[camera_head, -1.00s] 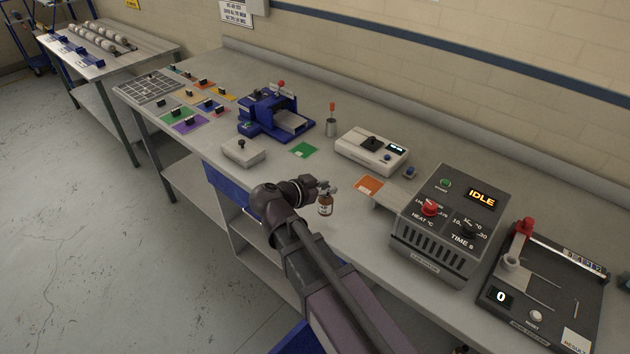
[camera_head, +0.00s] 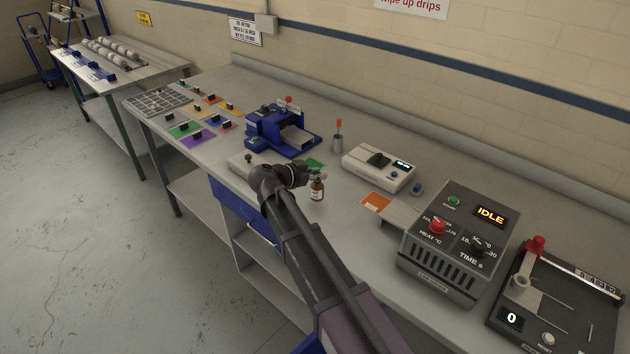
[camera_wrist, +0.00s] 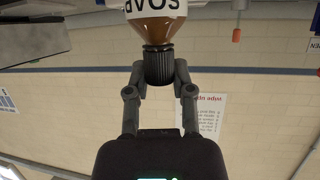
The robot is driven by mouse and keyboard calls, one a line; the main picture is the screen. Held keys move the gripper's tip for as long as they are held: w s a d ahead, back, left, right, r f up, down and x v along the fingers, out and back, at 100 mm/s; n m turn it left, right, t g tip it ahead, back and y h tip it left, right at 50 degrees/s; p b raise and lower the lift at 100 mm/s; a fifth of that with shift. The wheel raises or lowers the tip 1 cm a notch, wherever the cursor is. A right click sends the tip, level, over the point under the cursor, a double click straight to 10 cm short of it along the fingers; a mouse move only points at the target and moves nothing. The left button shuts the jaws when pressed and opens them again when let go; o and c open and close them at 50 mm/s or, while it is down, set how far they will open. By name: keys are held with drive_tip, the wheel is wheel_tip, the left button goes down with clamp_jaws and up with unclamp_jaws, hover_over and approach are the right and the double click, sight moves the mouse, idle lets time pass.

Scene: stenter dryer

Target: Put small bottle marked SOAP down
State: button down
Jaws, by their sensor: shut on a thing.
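The small brown bottle marked SOAP (camera_head: 317,190) has a white label and a dark cap. It is upright in the head view, over the front part of the bench (camera_head: 345,225); I cannot tell whether its base touches the surface. My gripper (camera_head: 316,174) is shut on the bottle's cap. In the wrist view the picture is upside down: my gripper's two fingers (camera_wrist: 159,75) close on the black cap, and the bottle's brown shoulder and label (camera_wrist: 156,25) show at the top edge.
The grey heater box (camera_head: 460,240) stands to the right. Bare bench lies around the bottle.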

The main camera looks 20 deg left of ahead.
drive_tip(key=shift+w+a, duration=0.25)
drive_tip(key=shift+w, duration=0.1)
drive_tip(key=f+b, duration=0.2)
drive_tip(key=w+f+b, duration=0.1)
drive_tip(key=shift+a+f+b, duration=0.35)
drive_tip(key=shift+f, duration=0.15)
idle(0.5)
drive_tip(key=shift+c, duration=2.4)
unclamp_jaws()
